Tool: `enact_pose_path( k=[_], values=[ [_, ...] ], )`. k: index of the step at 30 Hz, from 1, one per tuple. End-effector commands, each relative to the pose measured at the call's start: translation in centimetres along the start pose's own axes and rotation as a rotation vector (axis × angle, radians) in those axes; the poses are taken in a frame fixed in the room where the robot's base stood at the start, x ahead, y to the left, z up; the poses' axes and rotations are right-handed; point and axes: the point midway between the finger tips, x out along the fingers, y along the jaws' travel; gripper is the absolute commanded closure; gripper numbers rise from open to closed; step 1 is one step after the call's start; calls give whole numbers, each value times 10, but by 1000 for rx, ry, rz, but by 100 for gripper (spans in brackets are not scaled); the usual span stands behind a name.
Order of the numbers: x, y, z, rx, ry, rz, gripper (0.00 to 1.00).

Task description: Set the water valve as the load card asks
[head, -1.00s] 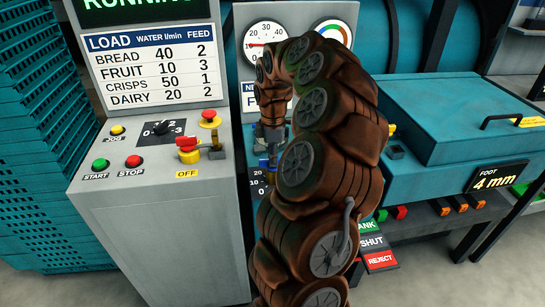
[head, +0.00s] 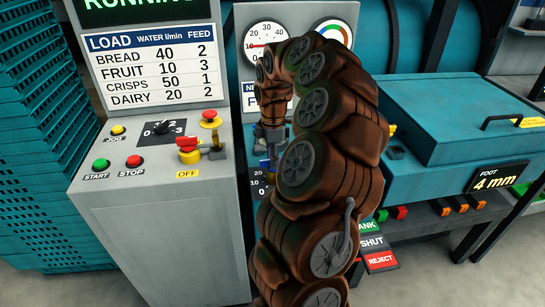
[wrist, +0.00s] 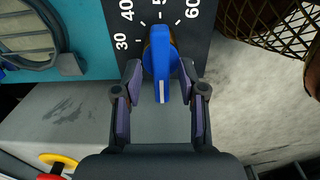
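The blue water valve lever (wrist: 160,62) shows in the wrist view on a dark scale plate (wrist: 118,40) marked 30, 40, a partly covered 5, and 60. Its upper end lies by the 5, and a white line marks its lower end. My gripper (wrist: 160,72) is open, with one finger on each side of the lever; narrow gaps show. The load card (head: 152,65) reads water bread 40, fruit 10, crisps 50, dairy 20. A small sign (head: 250,92) shows only "NE" and "F".
A gauge (head: 268,40) stands above the valve, partly behind my arm. Left of it is a console (head: 150,210) with start, stop and jog buttons, a rotary knob and a red-yellow switch. A teal machine (head: 430,120) stands right. Teal crates (head: 40,150) are stacked left.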

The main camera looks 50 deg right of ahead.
Motion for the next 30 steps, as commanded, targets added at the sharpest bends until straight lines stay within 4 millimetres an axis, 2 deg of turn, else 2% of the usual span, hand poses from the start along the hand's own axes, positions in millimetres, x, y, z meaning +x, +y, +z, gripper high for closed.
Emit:
enact_pose_path(
  k=[11,14,24,30],
  values=[
    [-6,0,0,1,-1,-1,57],
    [-17,0,0,1,-2,1,57],
    [-80,1,0,0,0,3,57],
    [-105,1,0,0,-1,0,57]
  ],
)
